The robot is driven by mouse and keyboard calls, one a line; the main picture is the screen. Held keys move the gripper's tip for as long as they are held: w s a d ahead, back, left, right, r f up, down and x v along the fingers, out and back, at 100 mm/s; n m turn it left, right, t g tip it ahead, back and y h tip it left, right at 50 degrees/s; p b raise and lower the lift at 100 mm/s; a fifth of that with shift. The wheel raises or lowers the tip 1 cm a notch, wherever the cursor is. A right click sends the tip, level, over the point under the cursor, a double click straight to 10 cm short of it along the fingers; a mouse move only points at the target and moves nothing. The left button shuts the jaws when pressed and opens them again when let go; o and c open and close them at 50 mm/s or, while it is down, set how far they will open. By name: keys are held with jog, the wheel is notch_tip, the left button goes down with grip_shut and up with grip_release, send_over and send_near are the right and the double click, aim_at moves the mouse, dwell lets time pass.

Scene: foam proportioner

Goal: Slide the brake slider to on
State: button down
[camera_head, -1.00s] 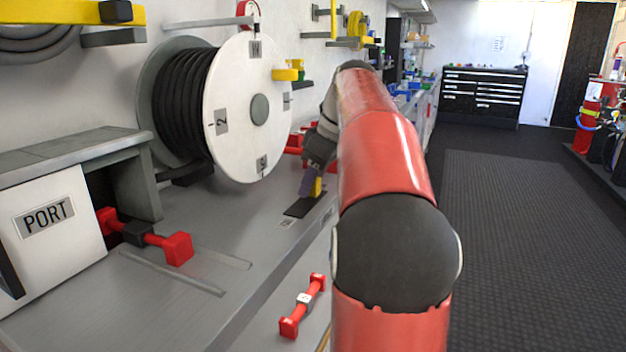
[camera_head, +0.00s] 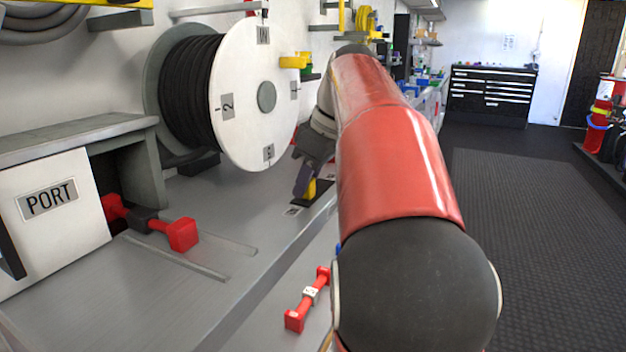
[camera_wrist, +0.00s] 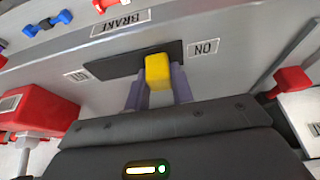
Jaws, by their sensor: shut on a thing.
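The brake slider's yellow knob (camera_wrist: 158,70) stands on a black track plate (camera_wrist: 112,64) in the wrist view. The knob is right of the plate's middle, on the side of the ON label (camera_wrist: 203,47), with a short strip of black between it and that end. My gripper (camera_wrist: 158,90) is shut on the knob, one purple-grey finger on each side. In the head view my gripper (camera_head: 304,182) is at the bench's front part, with the yellow knob (camera_head: 310,190) partly hidden by it. The BRAKE label (camera_wrist: 120,22) lies beyond the plate.
A large hose reel (camera_head: 250,130) stands behind my gripper. A red handle (camera_head: 180,234) sits by the PORT box (camera_head: 50,215), and another red handle (camera_head: 308,298) is on the bench front. In the wrist view, red blocks flank my gripper: left (camera_wrist: 35,110) and right (camera_wrist: 292,80).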

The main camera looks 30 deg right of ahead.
jog(key=shift+a, duration=0.15)
jog(key=c, duration=1.2)
grip_release()
jog(key=shift+s+a, duration=0.1)
jog(key=shift+r, duration=0.15)
jog(key=p+v, duration=0.2)
jog(key=v, duration=0.5)
jog(key=shift+r, duration=0.25)
jog(key=shift+s, duration=0.1)
